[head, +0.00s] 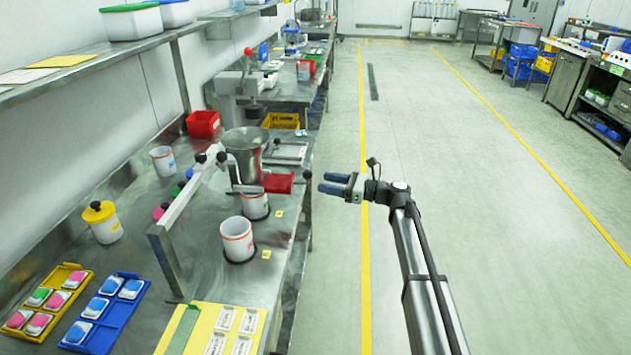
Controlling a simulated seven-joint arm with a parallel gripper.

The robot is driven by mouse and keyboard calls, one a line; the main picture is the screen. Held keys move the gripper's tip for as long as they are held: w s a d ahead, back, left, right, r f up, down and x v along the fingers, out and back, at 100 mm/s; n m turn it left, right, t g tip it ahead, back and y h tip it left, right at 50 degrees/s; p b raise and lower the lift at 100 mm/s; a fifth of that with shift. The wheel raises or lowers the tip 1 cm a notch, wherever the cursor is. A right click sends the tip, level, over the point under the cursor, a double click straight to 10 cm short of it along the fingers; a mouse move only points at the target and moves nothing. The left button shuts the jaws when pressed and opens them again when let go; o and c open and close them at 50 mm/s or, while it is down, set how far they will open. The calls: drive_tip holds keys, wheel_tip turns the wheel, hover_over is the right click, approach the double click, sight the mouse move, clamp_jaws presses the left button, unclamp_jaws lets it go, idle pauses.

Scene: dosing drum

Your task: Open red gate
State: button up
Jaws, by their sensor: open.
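My gripper (327,183) is open and empty, held over the aisle just off the bench's right edge, with its blue-grey fingers pointing left. A red flat-topped piece (278,183) sits to the left of the fingertips, apart from them, beside a steel conical drum (245,145). I cannot tell whether this red piece is the gate. A pale slanted bar (187,205) stands left of the drum. Small pink, green and blue knobs (176,189) show along its far side, partly hidden by it. No part is clearly recognisable as an open or shut gate.
White cups (237,240) stand on the steel bench near the drum. A yellow-lidded jar (101,222), a yellow tray (50,297), a blue tray (118,312) and a card board (208,322) lie nearer. A red bin (203,124) is behind. The aisle floor (450,180) is clear.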

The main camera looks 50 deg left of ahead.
drive_tip(key=v, duration=0.7)
drive_tip(key=shift+d, duration=0.1)
idle(0.5)
